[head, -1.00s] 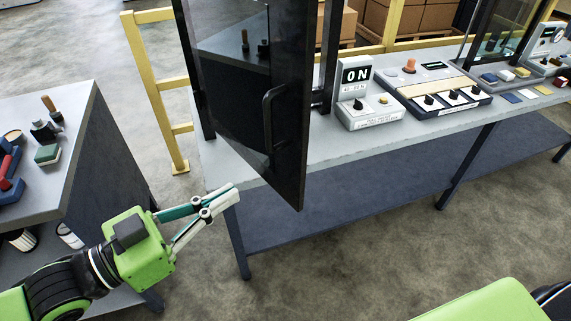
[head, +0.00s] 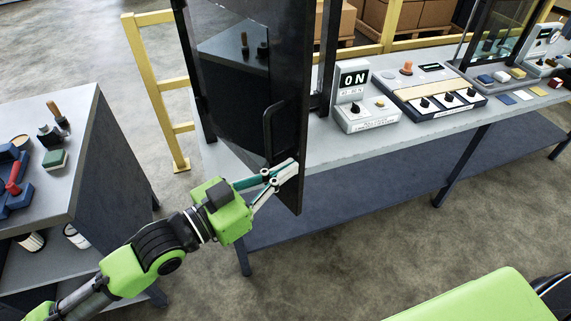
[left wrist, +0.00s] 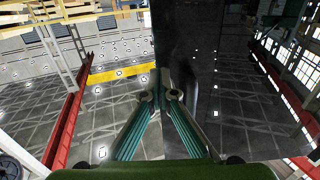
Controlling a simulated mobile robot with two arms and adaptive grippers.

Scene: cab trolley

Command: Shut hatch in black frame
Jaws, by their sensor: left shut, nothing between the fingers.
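The hatch (head: 235,110) is a dark glossy panel with a black edge. It stands swung out from the black frame (head: 325,60), over the front edge of the bench. Its black bar handle (head: 268,130) is upright on the side towards my left arm. My left gripper (head: 291,170) is shut and empty, low at the hatch's outer edge, just below and right of the handle. In the left wrist view the hatch (left wrist: 215,60) rises close beyond the fingertips (left wrist: 163,96). I cannot tell whether they touch it. My right gripper is out of view.
The grey bench (head: 330,152) carries a box with an ON sign (head: 354,105) and a switch panel (head: 430,90) right of the hatch. A side table (head: 80,140) with tools stands at left. A yellow railing (head: 160,90) is behind. Floor in front is clear.

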